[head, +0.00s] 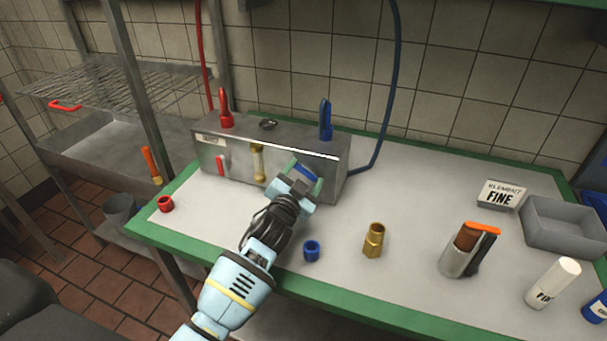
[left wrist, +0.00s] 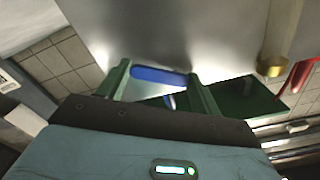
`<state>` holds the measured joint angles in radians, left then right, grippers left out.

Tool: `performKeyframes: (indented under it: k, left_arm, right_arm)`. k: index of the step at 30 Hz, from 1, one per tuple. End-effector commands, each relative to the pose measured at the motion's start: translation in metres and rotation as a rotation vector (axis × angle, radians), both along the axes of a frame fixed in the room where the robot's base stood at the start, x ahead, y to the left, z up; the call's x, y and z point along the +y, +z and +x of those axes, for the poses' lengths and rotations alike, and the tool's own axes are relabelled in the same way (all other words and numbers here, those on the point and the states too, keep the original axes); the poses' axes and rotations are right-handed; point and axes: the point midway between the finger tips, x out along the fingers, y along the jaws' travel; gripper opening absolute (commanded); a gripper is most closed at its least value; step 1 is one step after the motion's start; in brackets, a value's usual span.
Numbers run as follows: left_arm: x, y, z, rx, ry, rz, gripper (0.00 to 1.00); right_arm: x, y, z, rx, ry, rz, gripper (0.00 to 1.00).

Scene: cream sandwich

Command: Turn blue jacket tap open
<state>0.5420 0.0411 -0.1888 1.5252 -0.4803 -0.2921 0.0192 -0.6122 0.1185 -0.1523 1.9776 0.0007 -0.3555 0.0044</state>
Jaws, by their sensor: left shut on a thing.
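A grey metal box (head: 235,160) stands at the back left of the table. The blue tap handle (head: 306,173) is on the right of its front face, partly hidden by my left gripper. My left gripper (head: 305,171) is shut on this handle. In the left wrist view, the blue tap handle (left wrist: 160,76) lies crosswise between the two green fingers (left wrist: 162,88). The tap's turn angle is hard to tell. A red tap handle (head: 221,163) hangs upright on the left of the same face. My right gripper is out of view.
Blue and red hose fittings rise from the box top. A blue ring (head: 312,251), a brass fitting (head: 374,240), a metal holder (head: 462,258), a white tube (head: 553,283) and a grey tray (head: 562,228) stand to the right. A red ring (head: 165,203) lies left.

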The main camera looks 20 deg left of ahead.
Motion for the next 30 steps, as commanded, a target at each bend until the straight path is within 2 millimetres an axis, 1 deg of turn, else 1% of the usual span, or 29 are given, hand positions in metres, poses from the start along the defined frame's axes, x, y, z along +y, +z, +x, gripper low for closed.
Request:
performKeyframes:
  k: [18,24,30]
  left_arm:
    - [0.011,-0.010,0.000,-0.019,0.000,0.590,0.42]
    - [0.015,-0.011,0.000,-0.025,0.001,0.765,0.42]
    - [0.018,-0.012,0.001,-0.030,0.000,0.902,0.42]
  right_arm:
    - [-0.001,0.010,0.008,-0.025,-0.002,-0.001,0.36]
    - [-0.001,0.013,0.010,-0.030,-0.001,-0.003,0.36]
    - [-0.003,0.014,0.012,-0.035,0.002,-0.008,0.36]
